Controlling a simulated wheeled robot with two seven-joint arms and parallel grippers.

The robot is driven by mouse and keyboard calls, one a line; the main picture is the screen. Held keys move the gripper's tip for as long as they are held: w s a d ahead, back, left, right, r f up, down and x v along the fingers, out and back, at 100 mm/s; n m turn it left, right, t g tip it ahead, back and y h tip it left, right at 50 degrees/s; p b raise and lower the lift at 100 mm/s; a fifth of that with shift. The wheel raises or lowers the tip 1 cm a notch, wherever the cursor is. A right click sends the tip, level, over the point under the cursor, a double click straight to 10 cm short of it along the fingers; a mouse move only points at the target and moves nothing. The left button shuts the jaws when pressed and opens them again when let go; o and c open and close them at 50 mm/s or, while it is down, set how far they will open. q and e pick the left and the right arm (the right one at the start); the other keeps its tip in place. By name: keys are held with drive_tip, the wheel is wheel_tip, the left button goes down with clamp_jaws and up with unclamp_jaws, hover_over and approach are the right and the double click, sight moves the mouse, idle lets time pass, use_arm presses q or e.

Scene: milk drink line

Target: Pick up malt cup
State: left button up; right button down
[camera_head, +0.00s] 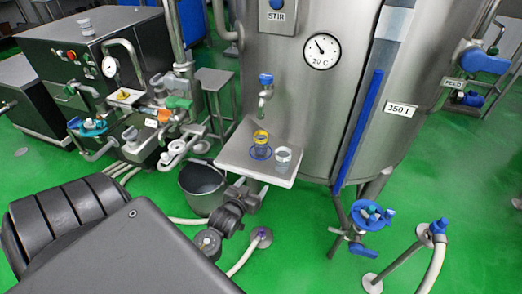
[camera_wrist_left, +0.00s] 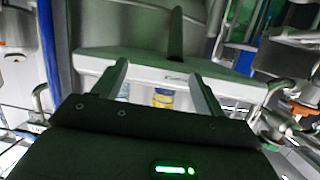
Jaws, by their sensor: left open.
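Two small cups stand on the pale shelf (camera_head: 232,160) at the front of the steel tank. One cup (camera_head: 261,138) has a yellow band at its top and stands at a blue ring mark. The other cup (camera_head: 282,157) is clear with a white rim, to the right and nearer. No lettering shows which is the malt cup. My left gripper (camera_head: 240,189) is at the shelf's near edge, below the cups. In the left wrist view the fingers (camera_wrist_left: 156,72) are apart, with the yellow-and-blue cup (camera_wrist_left: 163,98) and clear cup (camera_wrist_left: 123,92) seen between them. My right gripper is out of view.
A blue-handled tap (camera_head: 265,88) hangs above the yellow-banded cup. A dark bucket (camera_head: 202,185) stands left of the shelf. Pumps and pipes (camera_head: 150,125) crowd the left.

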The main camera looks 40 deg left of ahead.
sight(258, 146)
use_arm(q)
drive_tip(key=w+a+r+t, duration=0.1)
drive_tip(key=w+r, duration=0.1)
drive_tip(key=w+a+r+t+y, duration=0.1)
drive_tip(key=w+a+r, duration=0.1)
drive_tip(key=r, duration=0.1)
drive_tip(key=w+a+r+n, duration=0.1)
drive_tip(key=w+a+r, duration=0.1)
drive_tip(key=shift+w+r+t+y, duration=0.2)
drive_tip(key=shift+r+t+y, duration=0.05)
drive_tip(key=shift+t+y, duration=0.15)
drive_tip(key=shift+w+a, duration=0.2)
drive_tip(key=shift+w, duration=0.2)
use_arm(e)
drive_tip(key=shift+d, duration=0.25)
use_arm(q)
drive_tip(key=shift+w+p, duration=0.3)
drive_tip(key=shift+p, duration=0.1)
drive_tip(key=x, duration=0.4)
drive_tip(key=shift+w+p, duration=0.3)
drive_tip(key=shift+p, duration=0.1)
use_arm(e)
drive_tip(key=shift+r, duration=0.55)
